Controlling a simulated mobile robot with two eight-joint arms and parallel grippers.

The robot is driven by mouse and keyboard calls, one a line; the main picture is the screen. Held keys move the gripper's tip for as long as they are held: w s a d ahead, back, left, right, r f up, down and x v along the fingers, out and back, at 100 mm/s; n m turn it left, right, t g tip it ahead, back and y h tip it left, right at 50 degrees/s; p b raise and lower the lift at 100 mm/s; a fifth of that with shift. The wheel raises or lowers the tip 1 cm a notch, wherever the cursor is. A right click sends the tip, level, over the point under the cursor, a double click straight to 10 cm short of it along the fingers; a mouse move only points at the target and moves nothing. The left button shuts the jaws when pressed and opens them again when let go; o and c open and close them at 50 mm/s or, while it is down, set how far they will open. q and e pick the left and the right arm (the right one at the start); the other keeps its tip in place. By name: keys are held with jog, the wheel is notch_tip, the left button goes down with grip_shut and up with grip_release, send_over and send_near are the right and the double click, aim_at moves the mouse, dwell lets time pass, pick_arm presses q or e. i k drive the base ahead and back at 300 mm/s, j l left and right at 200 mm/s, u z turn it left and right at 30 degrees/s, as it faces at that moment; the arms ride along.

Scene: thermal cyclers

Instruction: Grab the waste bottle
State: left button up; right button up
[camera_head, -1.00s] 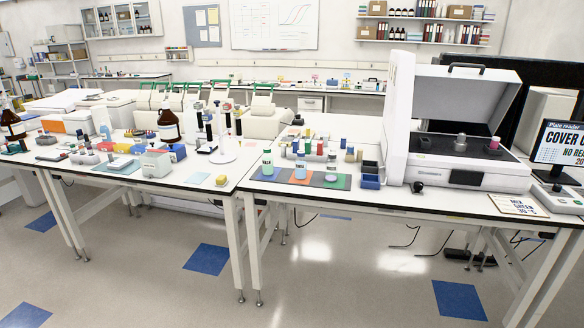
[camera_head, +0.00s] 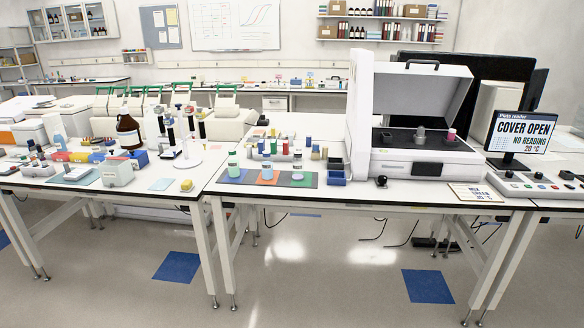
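No label reading "waste" is legible, so I cannot tell which bottle is the waste bottle. Three small white bottles with green and coloured labels stand upright on a mat (camera_head: 222,177) at the front of the middle bench: a left one (camera_head: 233,165), a middle one (camera_head: 267,168) and a right one (camera_head: 297,167). A larger brown bottle (camera_head: 127,132) with a pale label stands upright on the left bench. Neither of my grippers is in view.
A plate reader (camera_head: 415,165) with its cover raised stands on the right bench. A screen (camera_head: 522,133) beside it reads "COVER OPEN, NO READING". A blue box (camera_head: 334,178) sits right of the mat. The floor in front is clear.

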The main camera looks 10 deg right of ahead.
aim_at(298, 162)
jog(key=i+l+z, duration=0.25)
jog(key=i, duration=0.3)
jog(key=i+l+z, duration=0.2)
jog(key=i, duration=0.35)
